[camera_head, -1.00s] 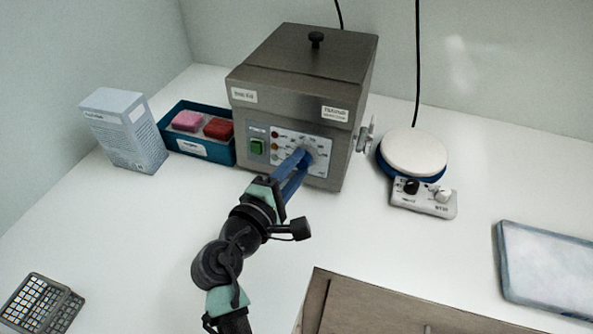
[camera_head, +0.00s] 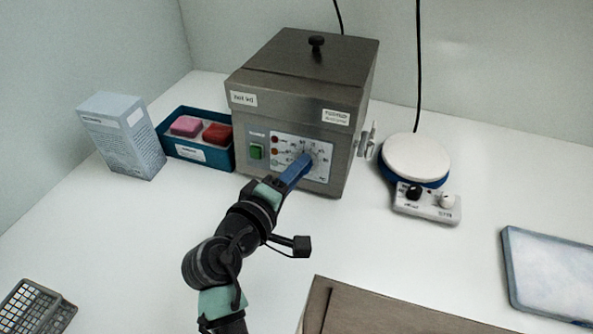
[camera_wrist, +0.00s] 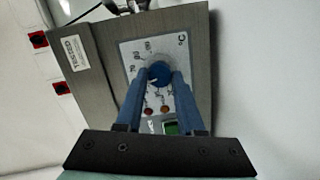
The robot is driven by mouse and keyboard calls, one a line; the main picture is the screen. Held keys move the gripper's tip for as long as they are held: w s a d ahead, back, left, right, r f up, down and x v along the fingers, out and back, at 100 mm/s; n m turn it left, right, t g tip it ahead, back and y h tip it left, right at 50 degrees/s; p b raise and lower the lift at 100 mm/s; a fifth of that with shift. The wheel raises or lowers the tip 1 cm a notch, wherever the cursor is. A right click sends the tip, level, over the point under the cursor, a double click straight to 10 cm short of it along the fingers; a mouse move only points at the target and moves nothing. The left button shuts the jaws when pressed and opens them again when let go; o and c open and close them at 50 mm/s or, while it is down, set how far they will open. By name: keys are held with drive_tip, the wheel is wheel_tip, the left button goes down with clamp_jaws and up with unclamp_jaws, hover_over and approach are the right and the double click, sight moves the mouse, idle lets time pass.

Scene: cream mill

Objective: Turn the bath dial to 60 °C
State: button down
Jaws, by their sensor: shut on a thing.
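The bath is a grey metal box (camera_head: 290,85) with a lidded top, and its front panel (camera_head: 323,172) carries the dial, small lamps and a green switch (camera_head: 257,152). The blue round dial (camera_wrist: 159,71) shows in the wrist view between my two blue fingers, with scale numbers around it and a small pale mark at its lower left edge. The exact setting is too small to read surely. My gripper (camera_wrist: 160,79) is shut on the dial. In the head view my gripper (camera_head: 303,163) reaches the panel, and its fingers hide most of the dial.
A teal tray (camera_head: 200,158) with pink and red blocks and a pale box (camera_head: 122,135) stand left of the bath. A hotplate stirrer (camera_head: 416,160) stands close on its right, beside a small tap (camera_head: 367,140).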

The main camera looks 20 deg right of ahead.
drive_tip(key=shift+f, duration=0.1)
drive_tip(key=c, duration=0.5)
unclamp_jaws()
drive_tip(key=v, duration=1.3)
drive_tip(key=w+a+r+m+t+y+p, duration=0.1)
drive_tip(key=w+r+m+t+y+p, duration=0.15)
drive_tip(key=r, duration=0.95)
drive_tip(key=w+a+r+m+t+y+p, duration=0.1)
drive_tip(key=w+r+m+t+y+p, duration=0.2)
drive_tip(key=r, duration=0.9)
drive_tip(key=s+r+t+y+p, duration=0.1)
drive_tip(key=s+r+t, duration=0.2)
drive_tip(key=r, duration=0.6)
drive_tip(key=s+r+m+t+y+p, duration=0.1)
drive_tip(key=s+r+t, duration=0.3)
drive_tip(key=r, duration=0.5)
drive_tip(key=s+r+t+y+p, duration=0.2)
drive_tip(key=s+r+t+y, duration=0.1)
drive_tip(key=r, duration=0.6)
drive_tip(key=shift+s+a+r, duration=0.15)
drive_tip(key=shift+s+a, duration=0.1)
drive_tip(key=shift+s, duration=0.6)
